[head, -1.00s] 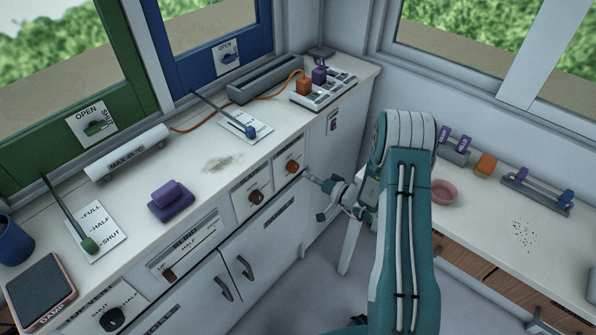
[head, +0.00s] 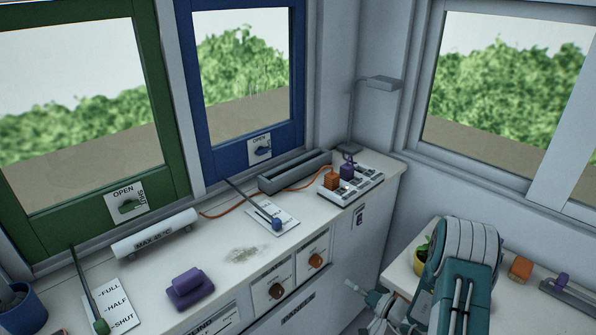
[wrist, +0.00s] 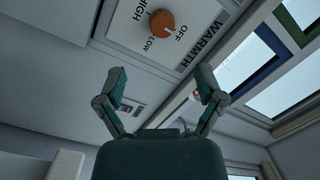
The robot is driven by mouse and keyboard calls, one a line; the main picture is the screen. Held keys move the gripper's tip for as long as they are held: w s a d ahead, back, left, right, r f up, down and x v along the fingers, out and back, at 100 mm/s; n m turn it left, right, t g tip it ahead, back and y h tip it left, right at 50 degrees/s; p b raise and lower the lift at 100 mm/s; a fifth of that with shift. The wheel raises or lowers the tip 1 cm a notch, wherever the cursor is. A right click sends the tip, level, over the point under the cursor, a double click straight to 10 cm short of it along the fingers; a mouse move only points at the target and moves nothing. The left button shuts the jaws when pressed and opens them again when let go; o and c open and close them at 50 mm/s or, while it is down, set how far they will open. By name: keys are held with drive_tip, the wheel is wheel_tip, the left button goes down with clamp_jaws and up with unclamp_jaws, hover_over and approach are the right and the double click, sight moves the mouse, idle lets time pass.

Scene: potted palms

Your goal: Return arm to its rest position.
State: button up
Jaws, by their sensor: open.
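My arm, teal and pale grey, stands at the lower right of the head view, bent at a rounded joint. My gripper (head: 362,303) is at its end, partly cut off by the bottom edge. It is open and empty, a little to the right of the orange knob (head: 316,261) on the cabinet front and apart from it. In the wrist view my gripper (wrist: 161,82) shows two spread fingers with nothing between them. The orange knob (wrist: 162,24) is beyond them, on a white panel marked WARMTH, HIGH, LOW and OFF.
The white counter with a purple block (head: 190,288), a white heater tube (head: 155,236) and levers runs along the left. A dark knob (head: 276,291) is beside the orange one. A side table at right holds a potted plant (head: 421,257) and an orange block (head: 520,268).

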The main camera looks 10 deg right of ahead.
drive_tip(key=s+a+r+n+g, duration=0.3)
drive_tip(key=s+a+r+g, duration=0.3)
drive_tip(key=r, duration=0.3)
drive_tip(key=s+a+r+n+g, duration=0.2)
drive_tip(key=s+a+r+g, duration=0.4)
drive_tip(key=r, duration=0.3)
drive_tip(key=s+d+r+m+t+h, duration=0.2)
drive_tip(key=s+d+r+t+h, duration=0.2)
drive_tip(key=s+r+h, duration=0.7)
drive_tip(key=s+h, duration=0.1)
drive_tip(key=s, duration=0.3)
drive_tip(key=shift+s+r, duration=0.25)
